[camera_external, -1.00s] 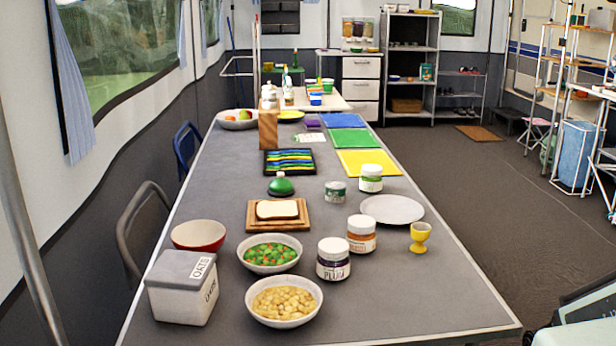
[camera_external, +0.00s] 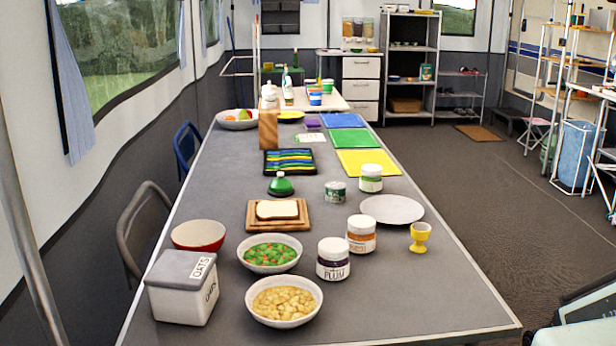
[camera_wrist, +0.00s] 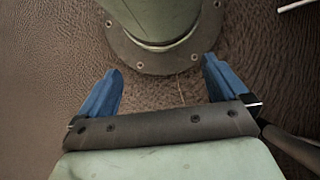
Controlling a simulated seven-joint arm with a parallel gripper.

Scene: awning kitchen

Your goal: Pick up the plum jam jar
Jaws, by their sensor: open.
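The plum jam jar (camera_external: 333,259) stands upright on the grey table in the external view, with a white lid and a dark purple body with a white label reading PLUM. It stands right of the bowl of beans and in front of a similar orange-labelled jar. My gripper (camera_wrist: 162,88) shows only in the wrist view, with two blue fingers spread apart and nothing between them. It is over brown floor, facing my own round base. The jar is not in the wrist view, so its distance from my gripper cannot be told.
The orange-labelled jar (camera_external: 361,234) stands close behind and right of the plum jar. A bowl of beans (camera_external: 284,301), a bowl of green and orange vegetables (camera_external: 269,253) and a yellow egg cup (camera_external: 420,237) are nearby. The table's front right area is clear.

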